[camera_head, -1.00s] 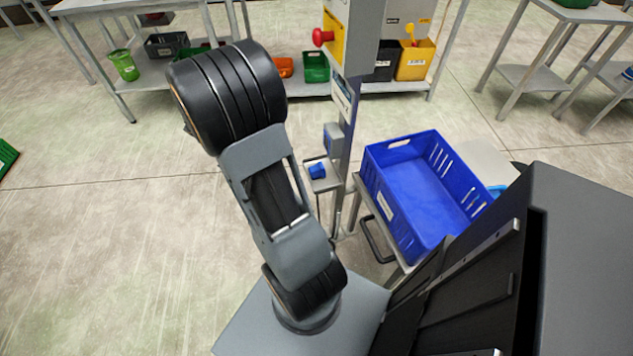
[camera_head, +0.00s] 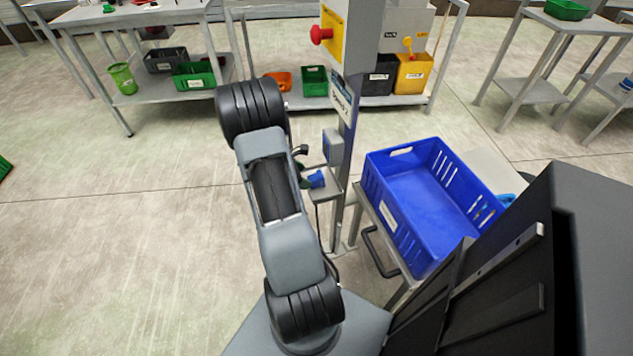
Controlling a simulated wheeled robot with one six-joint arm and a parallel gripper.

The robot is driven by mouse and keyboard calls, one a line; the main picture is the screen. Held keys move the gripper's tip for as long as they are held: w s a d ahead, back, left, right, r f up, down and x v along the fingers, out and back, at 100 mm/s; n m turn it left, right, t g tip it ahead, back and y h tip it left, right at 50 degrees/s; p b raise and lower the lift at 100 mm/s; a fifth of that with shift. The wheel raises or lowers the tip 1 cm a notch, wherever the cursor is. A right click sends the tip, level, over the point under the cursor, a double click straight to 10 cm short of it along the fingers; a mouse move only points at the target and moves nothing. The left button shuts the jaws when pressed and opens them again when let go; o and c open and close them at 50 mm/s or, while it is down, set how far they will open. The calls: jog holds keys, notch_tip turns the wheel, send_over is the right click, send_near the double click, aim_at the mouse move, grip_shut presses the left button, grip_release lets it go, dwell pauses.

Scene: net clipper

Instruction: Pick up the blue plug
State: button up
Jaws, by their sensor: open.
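The blue plug (camera_head: 317,179) sits on a small grey shelf (camera_head: 330,191) fixed to the grey post in the camera_head view. My gripper (camera_head: 304,166) shows partly beside my arm, just left of the plug, and it is open. Its dark tips are small and partly hidden by my arm. One tip appears close to the plug's left side; I cannot tell if they touch.
The post carries a blue-grey box (camera_head: 333,147) just above the shelf and a red button (camera_head: 321,35) higher up. A blue crate (camera_head: 428,205) stands on a cart to the right. Open floor lies to the left.

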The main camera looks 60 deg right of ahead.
aim_at(309, 178)
jog(key=shift+b+x, duration=0.7)
jog(key=shift+x, duration=1.95)
jog(key=shift+w, duration=0.1)
jog(key=c, duration=1)
